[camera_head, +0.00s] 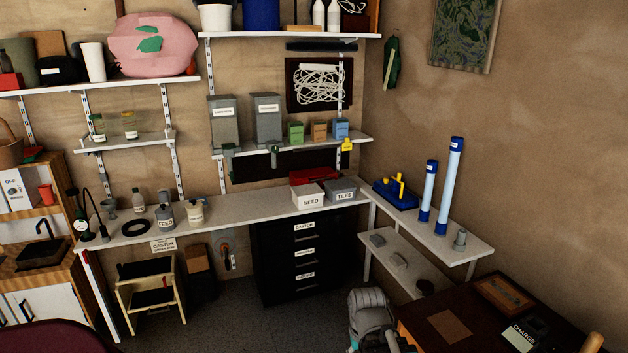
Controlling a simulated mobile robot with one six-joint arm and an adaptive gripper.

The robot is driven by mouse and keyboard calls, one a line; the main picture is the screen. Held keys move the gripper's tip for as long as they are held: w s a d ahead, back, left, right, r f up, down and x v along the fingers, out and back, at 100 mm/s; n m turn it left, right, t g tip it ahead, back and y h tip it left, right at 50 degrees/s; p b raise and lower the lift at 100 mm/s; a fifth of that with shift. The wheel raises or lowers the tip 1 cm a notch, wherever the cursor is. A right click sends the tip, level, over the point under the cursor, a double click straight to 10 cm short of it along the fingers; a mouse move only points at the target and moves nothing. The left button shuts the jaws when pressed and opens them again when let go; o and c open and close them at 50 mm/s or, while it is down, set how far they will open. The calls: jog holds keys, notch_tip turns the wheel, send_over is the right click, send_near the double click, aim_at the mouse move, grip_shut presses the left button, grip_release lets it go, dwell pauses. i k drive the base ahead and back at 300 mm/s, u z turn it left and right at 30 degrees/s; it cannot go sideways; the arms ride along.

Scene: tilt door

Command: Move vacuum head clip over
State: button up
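A blue piece with upright yellow parts (396,194) sits on the white side shelf at the right. It looks like the vacuum head, with the clip perhaps among its yellow parts, but it is too small to be sure. Two light blue tubes with dark blue ends stand upright beside it, a shorter one (428,190) and a taller one (449,186). A small yellow clip-like piece (346,145) is at the right end of the middle wall shelf. A grey rounded part of my arm shows at the bottom centre. My gripper's fingers are not visible.
The SEED box (308,197) and TILES box (341,189) sit on the long white counter (250,208). A dark table (465,318) fills the bottom right. Open floor (235,315) lies before the black drawers (303,255).

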aim_at(399, 174)
jog(key=u, duration=0.05)
jog(key=i, duration=1.3)
jog(key=z, duration=1.8)
